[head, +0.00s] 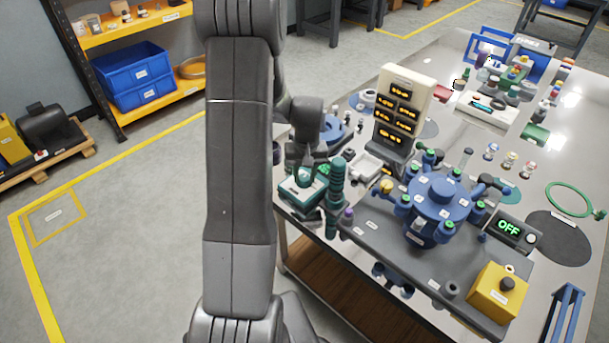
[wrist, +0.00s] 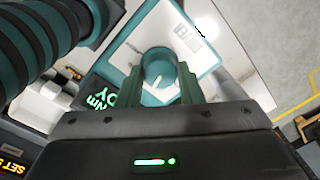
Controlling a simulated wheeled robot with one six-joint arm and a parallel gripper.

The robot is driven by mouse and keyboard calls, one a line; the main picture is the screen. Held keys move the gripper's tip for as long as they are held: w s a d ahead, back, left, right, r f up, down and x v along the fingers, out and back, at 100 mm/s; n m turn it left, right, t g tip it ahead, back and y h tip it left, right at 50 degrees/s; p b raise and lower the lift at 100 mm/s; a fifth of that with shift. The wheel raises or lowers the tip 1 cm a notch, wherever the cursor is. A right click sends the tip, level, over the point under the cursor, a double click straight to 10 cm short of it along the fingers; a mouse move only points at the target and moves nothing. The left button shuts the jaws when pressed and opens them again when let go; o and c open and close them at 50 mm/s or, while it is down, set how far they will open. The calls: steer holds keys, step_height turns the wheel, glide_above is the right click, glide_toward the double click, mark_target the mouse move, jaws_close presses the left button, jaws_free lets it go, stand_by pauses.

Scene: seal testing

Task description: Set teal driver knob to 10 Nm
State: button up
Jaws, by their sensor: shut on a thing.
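The teal driver knob (wrist: 158,66) is round with a white pointer line. It stands on a teal-edged panel (wrist: 208,62) with a white face and label. My gripper (wrist: 160,88) has one green finger on each side of the knob and is shut on it. Beside the fingers, a dark display (wrist: 104,97) shows green characters upside down, partly hidden; I cannot read the number. In the head view my gripper (head: 309,178) is over the teal box (head: 290,193), and the knob is hidden there.
A dark teal ribbed column (head: 337,178) stands close right of my gripper. A panel of amber displays (head: 400,110), a blue round manifold (head: 439,197), an OFF display (head: 509,231) and a yellow box (head: 497,291) stand further right.

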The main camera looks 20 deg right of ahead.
mark_target(307, 177)
steer(key=shift+m+b, duration=0.3)
steer(key=shift+m, duration=1.2)
steer(key=shift+r, duration=0.1)
steer(key=o, duration=1)
steer(key=shift+c, duration=0.2)
step_height(307, 177, up, 14)
steer(key=shift+s+d, duration=0.15)
steer(key=shift+d, duration=0.1)
